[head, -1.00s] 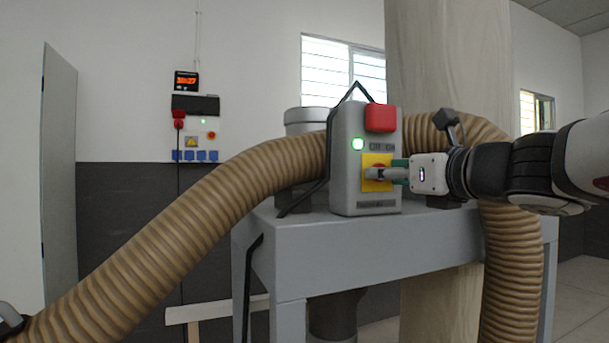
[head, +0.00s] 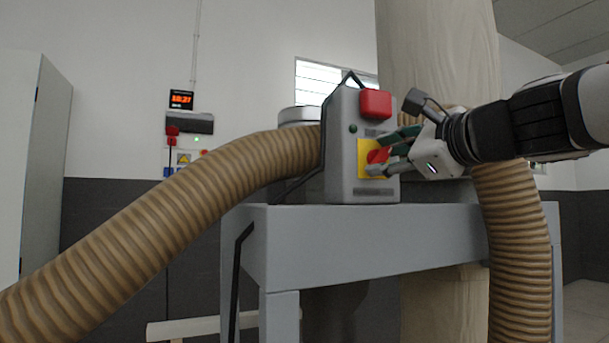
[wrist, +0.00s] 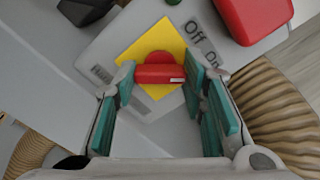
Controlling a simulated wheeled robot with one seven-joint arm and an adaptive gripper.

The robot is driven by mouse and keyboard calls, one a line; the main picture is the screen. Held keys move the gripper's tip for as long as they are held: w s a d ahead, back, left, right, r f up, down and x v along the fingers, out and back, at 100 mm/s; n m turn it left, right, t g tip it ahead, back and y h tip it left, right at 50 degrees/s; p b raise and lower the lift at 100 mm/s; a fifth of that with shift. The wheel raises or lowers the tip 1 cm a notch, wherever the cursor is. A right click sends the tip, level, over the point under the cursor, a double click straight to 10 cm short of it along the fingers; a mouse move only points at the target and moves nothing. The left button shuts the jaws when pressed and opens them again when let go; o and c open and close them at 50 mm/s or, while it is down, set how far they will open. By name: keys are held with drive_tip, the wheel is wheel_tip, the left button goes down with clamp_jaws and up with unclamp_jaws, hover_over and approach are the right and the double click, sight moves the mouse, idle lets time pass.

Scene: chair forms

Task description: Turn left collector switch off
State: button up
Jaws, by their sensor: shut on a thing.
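The grey switch box (head: 341,160) stands on the grey frame of the collector in the head view. Its red rotary knob (head: 376,156) sits on a yellow plate (head: 363,150); the wrist view shows the knob (wrist: 160,73) too. The round lamp (head: 353,129) is dark green and unlit. "Off" and "On" labels (wrist: 200,45) show beside the yellow plate. My gripper (head: 383,154) reaches in from the right, tilted, with its green-padded fingers on both sides of the knob. It is shut on the knob's bar, whose white mark (wrist: 177,79) points toward the right finger.
A red button cover (head: 376,103) tops the box. A ribbed brown hose (head: 170,215) runs to the lower left; another (head: 515,230) hangs at right, below my arm. The grey frame (head: 350,240) lies under the box. A pale bag (head: 438,50) rises behind.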

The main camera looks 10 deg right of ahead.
drive_tip(key=n+b, duration=0.1)
drive_tip(key=n, duration=0.1)
drive_tip(key=n+b, duration=0.2)
drive_tip(key=shift+f+n+b, duration=0.2)
drive_tip(key=shift+n+b, duration=1.3)
drive_tip(key=shift+n, duration=0.4)
drive_tip(key=shift+r, duration=0.1)
drive_tip(key=o, duration=1.2)
drive_tip(key=shift+c, duration=0.2)
drive_tip(key=v, duration=1.2)
drive_tip(key=shift+r, duration=0.1)
